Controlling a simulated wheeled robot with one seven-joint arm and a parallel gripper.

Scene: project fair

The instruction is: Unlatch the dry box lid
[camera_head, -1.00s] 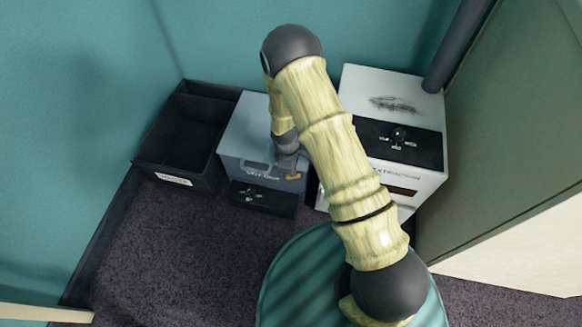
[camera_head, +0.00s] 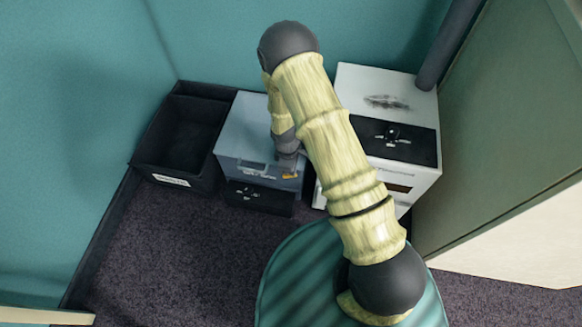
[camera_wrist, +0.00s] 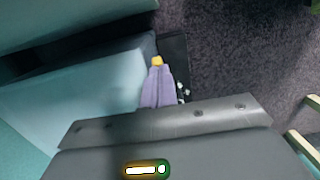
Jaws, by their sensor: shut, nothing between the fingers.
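The dry box (camera_head: 233,128) is a grey-blue box with a handle on its front, standing between a black bin and a white machine. In the head view a small yellow latch (camera_head: 289,175) shows at the right of its front. My gripper (camera_head: 287,158) reaches down to that front right edge. In the wrist view the shut fingers (camera_wrist: 157,88) point at the yellow latch (camera_wrist: 157,61), with their tips at or very near it. I cannot tell whether they touch. Nothing shows between the fingers. My arm hides part of the box's right side.
A black control panel (camera_head: 258,198) with small knobs sits low before the box. A white machine (camera_head: 424,186) stands close on the right and an open black bin (camera_head: 190,133) on the left. Dark carpet (camera_head: 180,250) in front is clear.

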